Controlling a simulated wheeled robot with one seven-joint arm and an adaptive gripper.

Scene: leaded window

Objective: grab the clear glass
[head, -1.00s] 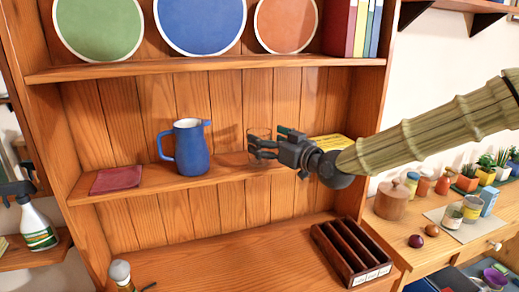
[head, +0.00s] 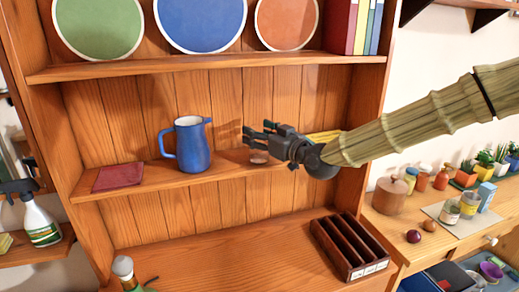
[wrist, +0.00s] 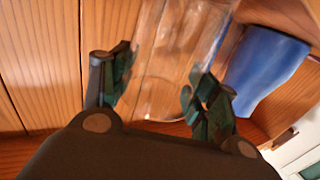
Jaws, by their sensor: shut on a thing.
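The clear glass (wrist: 168,70) is see-through and stands between the two fingers of my gripper (wrist: 158,92) in the wrist view. My gripper is shut on it, one finger on each side. In the head view my gripper (head: 262,136) is over the middle shelf, right of the blue pitcher. A small pale ellipse under the fingers looks like the base of the glass (head: 259,158); the rest of the glass is hard to make out. I cannot tell whether the base touches the shelf.
The blue pitcher (head: 192,146) stands left of my gripper and shows close by in the wrist view (wrist: 262,70). A red book or mat (head: 118,176) lies further left. A yellow thing (head: 324,136) is partly hidden behind my gripper. The shelf board (head: 225,71) above holds plates.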

